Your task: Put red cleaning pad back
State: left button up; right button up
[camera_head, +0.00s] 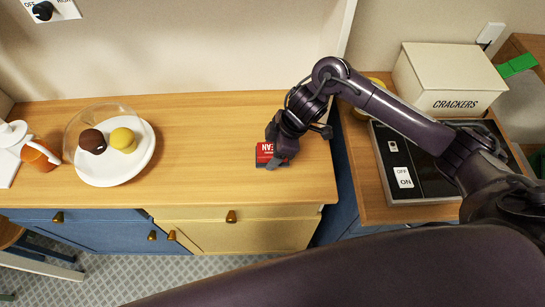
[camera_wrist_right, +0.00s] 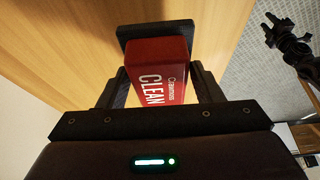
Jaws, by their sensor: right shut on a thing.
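The red cleaning pad (camera_head: 264,151) is a small red block with white "CLEAN" lettering and a dark base. It is at the right part of the wooden counter in the head view. My right gripper (camera_head: 280,150) is over it, with its fingers on either side. In the right wrist view the pad (camera_wrist_right: 158,72) sits between the two fingers of the right gripper (camera_wrist_right: 158,88), which is shut on it. The pad's dark base (camera_wrist_right: 135,33) shows at its far end. I cannot tell whether the base touches the counter.
A white plate (camera_head: 100,172) with a clear dome, a brown and a yellow item stands left on the counter (camera_head: 215,135). An orange cup (camera_head: 40,156) is farther left. A crackers box (camera_head: 445,75) and a black panel with an OFF/ON switch (camera_head: 403,177) are right. The counter's middle is clear.

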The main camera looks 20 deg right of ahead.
notch_tip(320, 180, down, 4)
dwell(0.4)
jog(key=shift+f, duration=0.15)
jog(key=o, duration=0.9)
jog(key=shift+o, duration=0.2)
jog(key=shift+r, duration=0.2)
jog(key=v, duration=1.2)
